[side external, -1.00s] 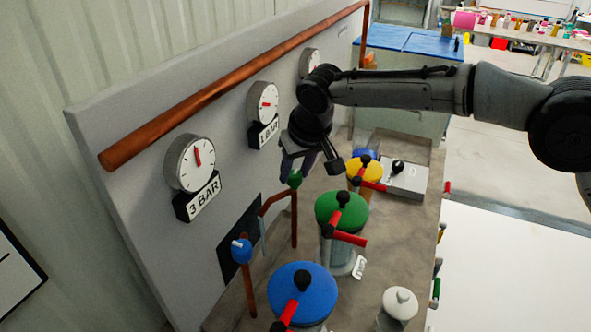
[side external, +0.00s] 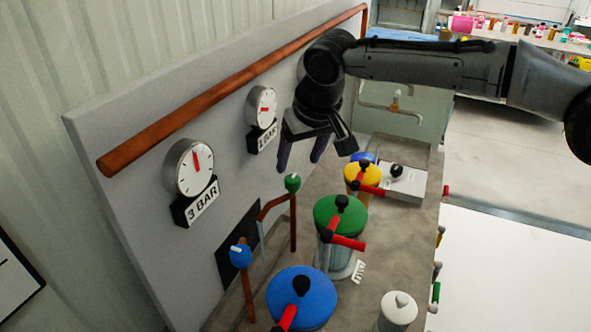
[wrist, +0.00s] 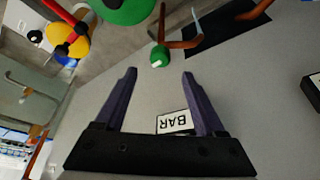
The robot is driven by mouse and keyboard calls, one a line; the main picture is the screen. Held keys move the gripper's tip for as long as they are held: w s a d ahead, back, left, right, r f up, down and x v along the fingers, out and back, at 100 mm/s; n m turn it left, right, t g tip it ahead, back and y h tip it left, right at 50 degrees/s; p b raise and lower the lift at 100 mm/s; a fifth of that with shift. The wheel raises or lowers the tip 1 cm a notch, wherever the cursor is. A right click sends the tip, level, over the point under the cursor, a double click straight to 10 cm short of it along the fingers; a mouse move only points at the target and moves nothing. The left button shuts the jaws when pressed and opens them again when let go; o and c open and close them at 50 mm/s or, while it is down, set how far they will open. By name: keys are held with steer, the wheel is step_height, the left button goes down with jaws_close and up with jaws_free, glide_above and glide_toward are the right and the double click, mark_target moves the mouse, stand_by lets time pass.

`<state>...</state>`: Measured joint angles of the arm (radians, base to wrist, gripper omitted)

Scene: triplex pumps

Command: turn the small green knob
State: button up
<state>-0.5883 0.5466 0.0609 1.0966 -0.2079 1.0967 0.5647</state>
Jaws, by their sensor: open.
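The small green knob (side external: 292,183) sits on top of a bent copper pipe in front of the grey panel. In the wrist view the knob (wrist: 159,56), with a white mark, lies ahead of the fingertips. My gripper (side external: 299,166) is open, with two dark fingers pointing down, and is above and apart from the knob. In the wrist view my gripper (wrist: 160,73) has nothing between its fingers except the view of the panel and a BAR label.
A small blue knob (side external: 240,255) stands left of the green one. Large blue (side external: 302,297), green (side external: 341,216) and yellow (side external: 361,174) pump lids with red handles stand to the right and front. Gauges (side external: 188,168) and a copper pipe (side external: 230,95) are on the panel.

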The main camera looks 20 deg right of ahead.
steer(key=v, duration=0.7)
steer(key=shift+r, duration=0.3)
